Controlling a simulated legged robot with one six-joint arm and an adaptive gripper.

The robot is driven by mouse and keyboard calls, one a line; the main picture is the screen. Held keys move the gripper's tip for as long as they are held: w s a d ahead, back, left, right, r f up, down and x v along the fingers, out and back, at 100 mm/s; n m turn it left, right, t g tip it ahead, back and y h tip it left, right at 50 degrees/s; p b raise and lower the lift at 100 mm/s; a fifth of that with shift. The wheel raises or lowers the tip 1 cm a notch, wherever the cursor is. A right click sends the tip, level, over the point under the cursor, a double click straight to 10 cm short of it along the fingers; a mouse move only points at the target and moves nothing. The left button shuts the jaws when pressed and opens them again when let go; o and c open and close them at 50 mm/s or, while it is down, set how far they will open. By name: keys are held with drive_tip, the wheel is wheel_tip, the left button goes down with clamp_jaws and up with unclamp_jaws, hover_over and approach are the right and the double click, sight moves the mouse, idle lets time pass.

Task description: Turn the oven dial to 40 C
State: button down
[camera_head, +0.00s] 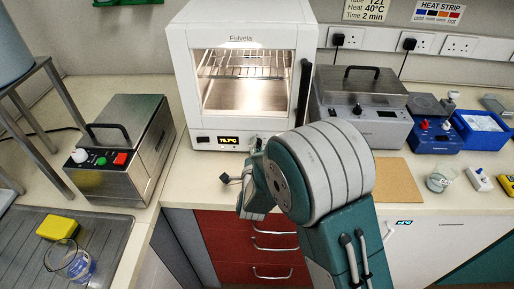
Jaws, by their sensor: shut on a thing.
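The white oven (182,70) stands at the back of the bench with its lit window facing me. Its small display (228,140) glows orange on the lower front; the digits look like the mid-seventies in C but are too small to be sure. My gripper (257,145) is at the lower right of the oven front, right of the display, shut on the oven dial. The dial is mostly hidden behind my gripper and teal wrist.
A notice (371,10) above reads heat 40°C, time 2 min. A steel water bath (130,150) stands left, a grey lidded unit (362,105) right. A brown board (398,182) lies flat.

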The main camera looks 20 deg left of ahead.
drive_tip(key=shift+s+a+f, duration=0.1)
drive_tip(key=shift+f, duration=0.2)
drive_tip(key=shift+c, duration=2)
unclamp_jaws()
drive_tip(key=shift+o, duration=0.2)
drive_tip(key=shift+a, duration=0.2)
drive_tip(key=shift+d+r, duration=0.1)
drive_tip(key=shift+d, duration=0.05)
drive_tip(key=shift+s+d, duration=0.15)
drive_tip(key=shift+s, duration=0.15)
drive_tip(key=v, duration=1.1)
drive_tip(key=shift+s, duration=0.1)
